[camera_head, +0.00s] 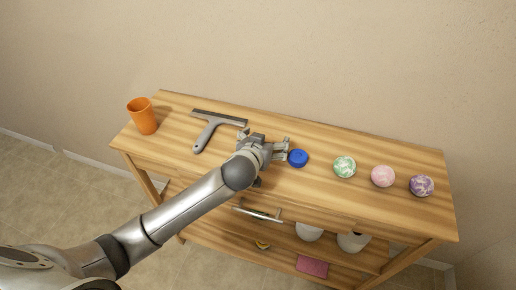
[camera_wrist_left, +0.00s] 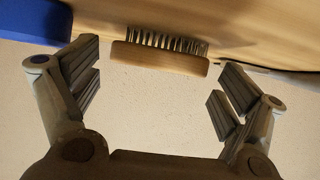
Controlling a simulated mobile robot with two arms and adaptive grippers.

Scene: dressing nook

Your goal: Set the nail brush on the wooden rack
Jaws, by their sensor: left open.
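The nail brush (camera_wrist_left: 160,58) shows in the left wrist view with a pale wooden back and dark bristles turned toward the wood surface. It lies ahead of and between the spread fingers of my left gripper (camera_wrist_left: 162,90), which is open and empty. In the head view my left gripper (camera_head: 281,149) is low over the wooden top (camera_head: 325,190), beside a blue round thing (camera_head: 298,158); I cannot make out the brush there. The wooden stand has a lower shelf (camera_head: 228,249); no separate rack can be told apart. My right gripper is out of view.
On the top are an orange cup (camera_head: 145,117), a grey squeegee (camera_head: 208,130), and green (camera_head: 344,167), pink (camera_head: 382,176) and purple (camera_head: 421,186) balls. The front right top is clear.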

